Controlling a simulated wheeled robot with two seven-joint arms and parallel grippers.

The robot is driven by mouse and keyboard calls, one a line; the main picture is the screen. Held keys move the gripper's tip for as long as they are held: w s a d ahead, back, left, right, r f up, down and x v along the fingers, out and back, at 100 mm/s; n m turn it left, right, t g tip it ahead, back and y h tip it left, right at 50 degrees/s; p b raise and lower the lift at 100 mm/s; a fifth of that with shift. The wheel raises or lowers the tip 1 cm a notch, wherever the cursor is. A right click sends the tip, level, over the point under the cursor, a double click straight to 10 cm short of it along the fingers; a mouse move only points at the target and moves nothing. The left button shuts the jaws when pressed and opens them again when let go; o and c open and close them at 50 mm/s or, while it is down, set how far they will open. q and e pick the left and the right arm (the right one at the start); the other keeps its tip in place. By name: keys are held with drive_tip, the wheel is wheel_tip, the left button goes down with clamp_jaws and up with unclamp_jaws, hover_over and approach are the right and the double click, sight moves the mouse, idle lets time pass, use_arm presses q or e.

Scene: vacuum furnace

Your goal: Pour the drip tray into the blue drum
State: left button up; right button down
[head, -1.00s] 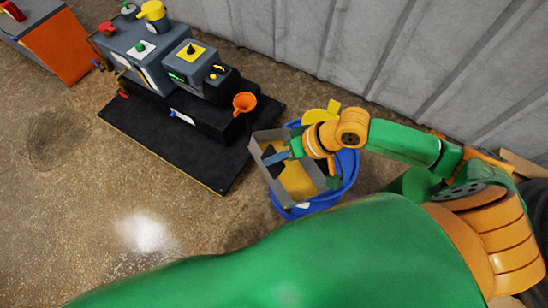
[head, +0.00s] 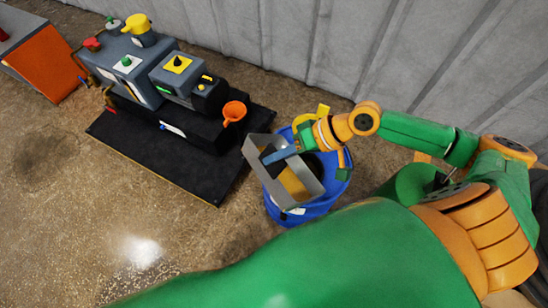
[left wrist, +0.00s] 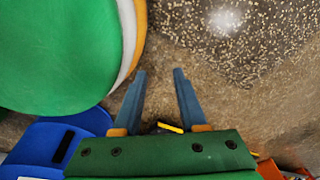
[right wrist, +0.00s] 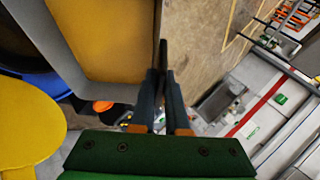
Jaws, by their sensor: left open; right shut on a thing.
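The grey drip tray (head: 253,152) is tilted over the open top of the blue drum (head: 338,192). Yellow-brown liquid (head: 296,187) lies toward the tray's right side in the head view. My right gripper (head: 275,157) is shut on the tray's wall. In the right wrist view, its fingers (right wrist: 162,75) pinch the wall beside the liquid (right wrist: 110,40), and a blue strip of the drum shows at left. I cannot tell whether liquid is falling. My left gripper (left wrist: 160,72) is open and empty above the floor in the left wrist view.
A grey pump unit (head: 150,75) stands on a black base mat (head: 185,178) left of the drum. A corrugated grey wall (head: 330,45) runs behind. Floor is clear at lower left.

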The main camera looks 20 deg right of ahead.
drive_tip(key=shift+w+d+r+y+b, duration=0.1)
drive_tip(key=shift+d+r+y+b, duration=0.2)
drive_tip(key=shift+d+y+b, duration=0.15)
drive_tip(key=shift+d+r, duration=0.1)
drive_tip(key=shift+d, duration=0.2)
drive_tip(key=shift+w+d+r+m+y+b, duration=0.15)
drive_tip(key=shift+d+r+m+y+b, duration=0.2)
drive_tip(key=shift+d+y+b, duration=0.25)
drive_tip(key=shift+w+d+r+y+b, duration=0.1)
drive_tip(key=shift+d+r+y+b, duration=0.05)
drive_tip(key=shift+d+y+b, duration=0.25)
use_arm(q)
drive_tip(key=f, duration=0.1)
drive_tip(key=w+a+f, duration=0.1)
drive_tip(key=a+f, duration=0.1)
drive_tip(key=shift+w+f, duration=0.1)
drive_tip(key=shift+w, duration=0.15)
use_arm(e)
drive_tip(key=shift+d+r, duration=0.1)
drive_tip(key=shift+r, duration=0.05)
use_arm(q)
drive_tip(key=shift+w+t, duration=0.1)
drive_tip(key=shift+t, duration=0.2)
